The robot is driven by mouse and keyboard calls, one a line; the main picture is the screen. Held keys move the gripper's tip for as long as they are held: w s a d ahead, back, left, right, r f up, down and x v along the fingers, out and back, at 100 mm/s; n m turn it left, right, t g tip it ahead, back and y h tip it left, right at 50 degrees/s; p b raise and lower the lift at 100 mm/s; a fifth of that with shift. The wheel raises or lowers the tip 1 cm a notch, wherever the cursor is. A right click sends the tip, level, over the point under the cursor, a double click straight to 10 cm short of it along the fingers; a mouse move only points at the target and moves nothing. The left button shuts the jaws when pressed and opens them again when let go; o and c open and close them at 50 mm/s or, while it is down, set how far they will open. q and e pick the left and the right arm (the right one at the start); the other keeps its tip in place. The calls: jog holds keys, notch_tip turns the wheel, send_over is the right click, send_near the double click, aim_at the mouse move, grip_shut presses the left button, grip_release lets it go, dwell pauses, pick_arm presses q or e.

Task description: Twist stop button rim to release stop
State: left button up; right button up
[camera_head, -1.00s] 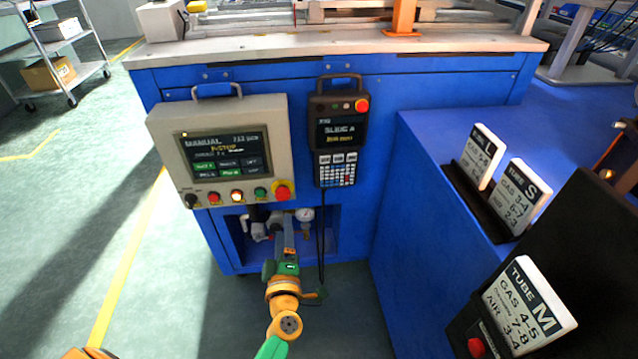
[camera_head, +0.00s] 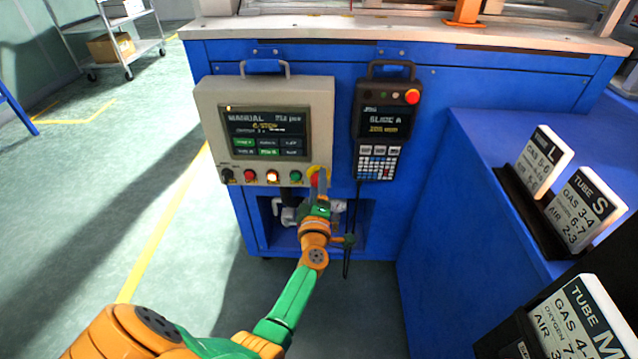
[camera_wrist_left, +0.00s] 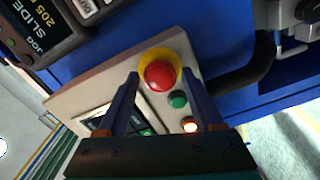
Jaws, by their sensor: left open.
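The red stop button (camera_wrist_left: 159,76) with its yellow rim (camera_wrist_left: 171,56) sits at the lower corner of the beige control panel (camera_head: 208,100). In the head view the stop button (camera_head: 315,178) is partly covered by my left gripper (camera_head: 320,182). My left gripper also shows in the wrist view (camera_wrist_left: 160,88), open, with one finger on each side of the red button. I cannot tell whether the fingertips touch the rim. The panel screen (camera_head: 264,133) reads MANUAL with a yellow stop line below. My right gripper is not in view.
A green button (camera_head: 295,176), a lit orange button (camera_head: 272,176) and a red button (camera_head: 249,175) sit left of the stop button. A teach pendant (camera_head: 384,120) hangs to the right. Pipework (camera_head: 287,214) lies in the recess below.

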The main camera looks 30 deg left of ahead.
pick_arm(q)
jog(key=c, duration=0.9)
jog(key=m+p, duration=0.2)
jog(key=m, duration=0.3)
jog(key=shift+r+p, duration=0.1)
jog(key=shift+p, duration=0.25)
jog(key=o, duration=1)
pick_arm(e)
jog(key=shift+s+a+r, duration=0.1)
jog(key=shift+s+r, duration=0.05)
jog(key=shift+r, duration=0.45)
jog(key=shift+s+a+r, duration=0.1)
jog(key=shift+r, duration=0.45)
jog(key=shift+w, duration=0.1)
pick_arm(q)
jog(key=p+v, duration=0.3)
jog(key=v, duration=0.4)
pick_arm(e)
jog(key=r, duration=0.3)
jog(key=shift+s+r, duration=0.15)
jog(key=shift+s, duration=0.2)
